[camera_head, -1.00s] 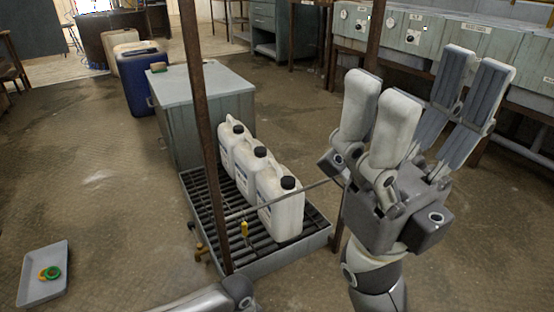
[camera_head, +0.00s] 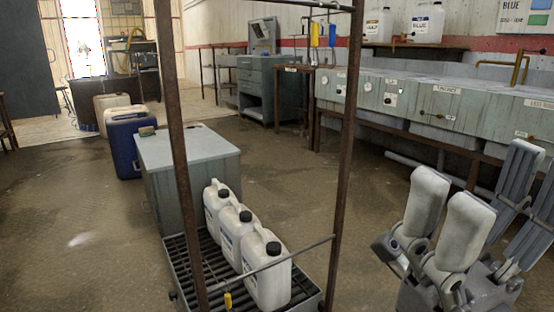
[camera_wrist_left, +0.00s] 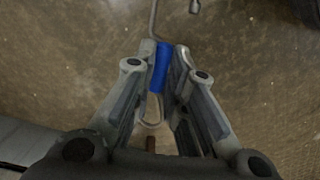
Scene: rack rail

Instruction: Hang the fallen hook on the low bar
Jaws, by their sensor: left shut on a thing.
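The hook has a blue handle (camera_wrist_left: 160,68), with a bent grey metal rod reaching past the fingertips in the left wrist view. My left gripper (camera_wrist_left: 166,62) is shut on the blue handle, above the brown floor. It does not show in the head view. The low bar (camera_head: 312,246) is a thin grey rod between two rusty posts. A hook with a yellow grip (camera_head: 228,300) hangs near its left end. My right gripper (camera_head: 487,185) is open and empty at the right, fingers up.
A high bar (camera_head: 290,4) holds a yellow-handled hook (camera_head: 314,34) and a blue-handled hook (camera_head: 332,35). White jugs (camera_head: 266,280) stand on a grated tray (camera_head: 185,270) behind the low bar. A grey cabinet (camera_head: 188,150) is behind.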

